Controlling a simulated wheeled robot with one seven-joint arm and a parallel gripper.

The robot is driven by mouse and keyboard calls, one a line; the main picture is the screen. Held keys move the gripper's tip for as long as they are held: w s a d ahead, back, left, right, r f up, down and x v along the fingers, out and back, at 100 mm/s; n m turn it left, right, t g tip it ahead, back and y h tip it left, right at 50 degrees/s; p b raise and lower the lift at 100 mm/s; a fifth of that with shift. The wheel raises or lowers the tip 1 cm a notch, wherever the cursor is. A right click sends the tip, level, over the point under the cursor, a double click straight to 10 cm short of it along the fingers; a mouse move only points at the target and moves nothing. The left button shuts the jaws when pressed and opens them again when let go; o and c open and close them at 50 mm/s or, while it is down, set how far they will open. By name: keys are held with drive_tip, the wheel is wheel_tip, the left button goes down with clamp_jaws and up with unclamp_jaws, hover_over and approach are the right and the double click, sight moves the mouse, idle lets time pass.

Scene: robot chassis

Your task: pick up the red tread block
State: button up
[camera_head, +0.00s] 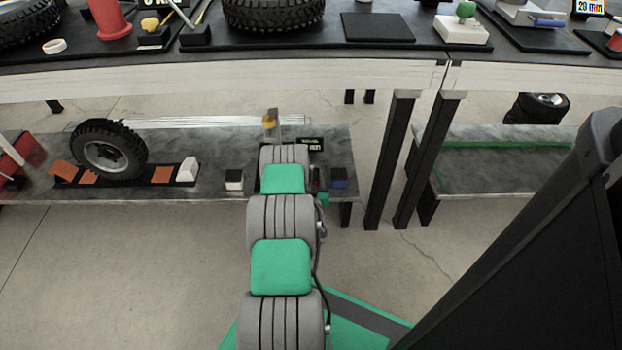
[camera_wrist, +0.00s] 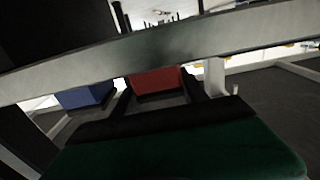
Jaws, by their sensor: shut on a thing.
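The red tread block (camera_wrist: 156,80) shows in the wrist view between the two dark fingers of my gripper (camera_wrist: 159,94). The gripper is shut on it. In the head view my own arm reaches to the lower shelf and mostly hides the gripper and the red block. I cannot tell from these views whether the block touches the shelf.
A blue block (camera_wrist: 84,97) lies left of the red one in the wrist view; it also shows in the head view (camera_head: 339,179). A white block (camera_head: 234,180) and a wheel (camera_head: 108,150) are on the grey shelf. The upper table's edge (camera_head: 200,80) overhangs; dark legs (camera_head: 388,160) stand right.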

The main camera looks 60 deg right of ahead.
drive_tip(key=shift+c, duration=0.6)
drive_tip(key=shift+r, duration=0.1)
